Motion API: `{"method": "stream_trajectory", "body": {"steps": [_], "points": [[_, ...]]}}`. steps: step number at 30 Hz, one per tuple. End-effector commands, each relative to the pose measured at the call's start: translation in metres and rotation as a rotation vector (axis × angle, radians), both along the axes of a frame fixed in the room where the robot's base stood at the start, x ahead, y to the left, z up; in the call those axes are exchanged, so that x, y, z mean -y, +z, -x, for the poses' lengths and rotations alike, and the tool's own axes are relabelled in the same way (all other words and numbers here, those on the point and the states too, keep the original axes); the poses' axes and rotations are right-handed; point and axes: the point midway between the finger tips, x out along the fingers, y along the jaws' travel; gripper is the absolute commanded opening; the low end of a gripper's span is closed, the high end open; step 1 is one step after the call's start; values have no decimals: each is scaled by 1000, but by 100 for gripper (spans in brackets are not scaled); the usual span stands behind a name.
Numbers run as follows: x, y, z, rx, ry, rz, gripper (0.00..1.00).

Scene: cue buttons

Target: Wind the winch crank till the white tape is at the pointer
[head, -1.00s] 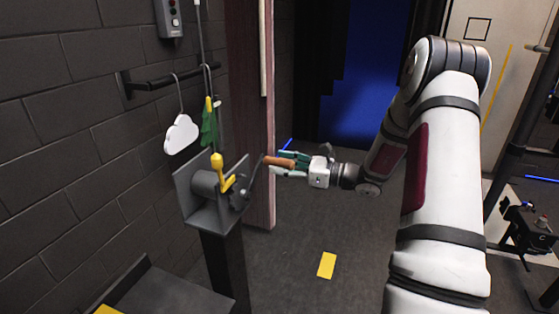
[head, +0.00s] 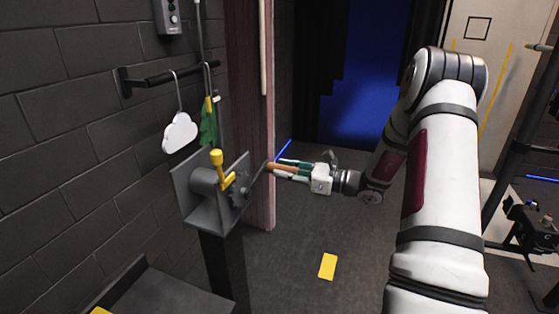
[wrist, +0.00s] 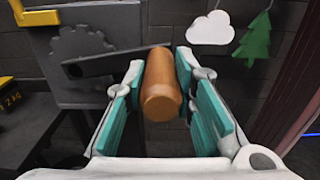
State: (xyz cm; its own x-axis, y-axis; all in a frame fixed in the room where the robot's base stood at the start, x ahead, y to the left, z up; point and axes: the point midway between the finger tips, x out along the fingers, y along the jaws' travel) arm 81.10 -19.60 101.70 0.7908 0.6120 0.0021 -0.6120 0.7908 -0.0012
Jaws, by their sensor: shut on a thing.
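The grey winch (head: 206,196) stands on a dark post, with a toothed wheel at its side, also seen in the wrist view (wrist: 80,45). Its dark crank arm (wrist: 115,62) leads to an orange-brown handle (wrist: 160,85). My gripper (head: 285,170) is shut on this handle, with teal finger pads (wrist: 120,110) on both sides of it. A small white mark (head: 216,98), perhaps the tape, shows on the line above the winch, beside a small yellow piece (head: 208,104) that may be the pointer. Their exact gap is too small to tell.
A white cloud (head: 180,132) and a green tree (head: 208,128) hang from a wall rail (head: 165,80) close behind. A dark ledge (head: 165,293) is at lower left. The floor right of the winch is clear.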

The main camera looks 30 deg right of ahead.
Motion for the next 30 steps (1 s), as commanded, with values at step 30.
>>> {"method": "stream_trajectory", "body": {"steps": [30], "points": [[-11, -69, 8, -4, 11, -2, 0]]}}
